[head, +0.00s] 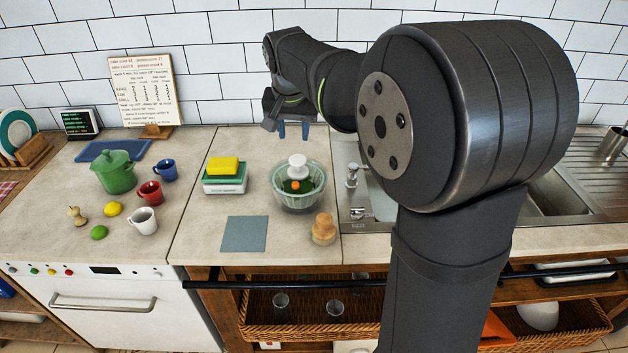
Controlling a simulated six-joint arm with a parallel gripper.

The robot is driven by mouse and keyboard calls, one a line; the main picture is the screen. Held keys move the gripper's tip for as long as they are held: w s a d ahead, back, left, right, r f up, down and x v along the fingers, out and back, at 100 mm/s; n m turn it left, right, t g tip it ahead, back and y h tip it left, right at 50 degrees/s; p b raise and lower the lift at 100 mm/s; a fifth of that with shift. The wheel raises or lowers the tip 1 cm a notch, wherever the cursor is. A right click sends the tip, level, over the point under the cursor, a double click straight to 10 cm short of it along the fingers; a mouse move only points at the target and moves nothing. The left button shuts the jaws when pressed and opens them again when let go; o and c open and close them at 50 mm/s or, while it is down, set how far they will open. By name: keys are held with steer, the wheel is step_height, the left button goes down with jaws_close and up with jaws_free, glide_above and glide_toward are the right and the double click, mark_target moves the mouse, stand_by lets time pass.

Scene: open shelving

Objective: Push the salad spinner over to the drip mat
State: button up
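The salad spinner (299,196) is a pale, see-through green bowl with a white knob on its lid and green and orange contents. It stands upright on the counter, left of the sink. The drip mat (244,234) appears to be the flat grey-blue square near the counter's front edge. It lies to the front left of the spinner, apart from it, with nothing on it. My gripper (293,131) hangs behind the spinner, near the back wall, with its two blue fingertips pointing down and apart. It is open, empty and not seen touching the spinner.
A kitchen scale (225,185) with a yellow sponge stands left of the spinner. A wooden-topped brush (323,229) stands in front of the spinner, right of the mat. Mugs, fruit and a green pot (115,177) are farther left. Bare counter lies between spinner and mat.

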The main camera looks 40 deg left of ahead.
steer(key=w+a+f+m, duration=0.1)
steer(key=w+f, duration=0.1)
steer(key=w, duration=0.1)
steer(key=w+a+f+m+g+h, duration=0.1)
steer(key=w, duration=0.2)
steer(key=w+a+f+m+g, duration=0.1)
steer(key=w+f, duration=0.1)
steer(key=w, duration=0.1)
steer(key=shift+w+a+f+m+h, duration=0.2)
steer(key=shift+w+f+m+h, duration=0.1)
steer(key=shift+w+f+m, duration=0.1)
jaws_close()
steer(key=w+f+m+g, duration=0.4)
steer(key=w+f, duration=0.5)
steer(key=w, duration=0.2)
steer(key=shift+h, duration=0.4)
steer(key=x, duration=0.6)
steer(key=d+x, duration=0.1)
steer(key=x, duration=0.2)
steer(key=shift+s+f, duration=0.2)
steer(key=s, duration=0.3)
steer(key=shift+a+f, duration=0.15)
steer(key=shift+f, duration=0.15)
steer(key=shift+s, duration=0.6)
steer(key=s, duration=0.6)
steer(key=s+a, duration=0.1)
steer(key=s, duration=1.2)
steer(key=shift+s+a, duration=0.15)
steer(key=shift+s, duration=0.15)
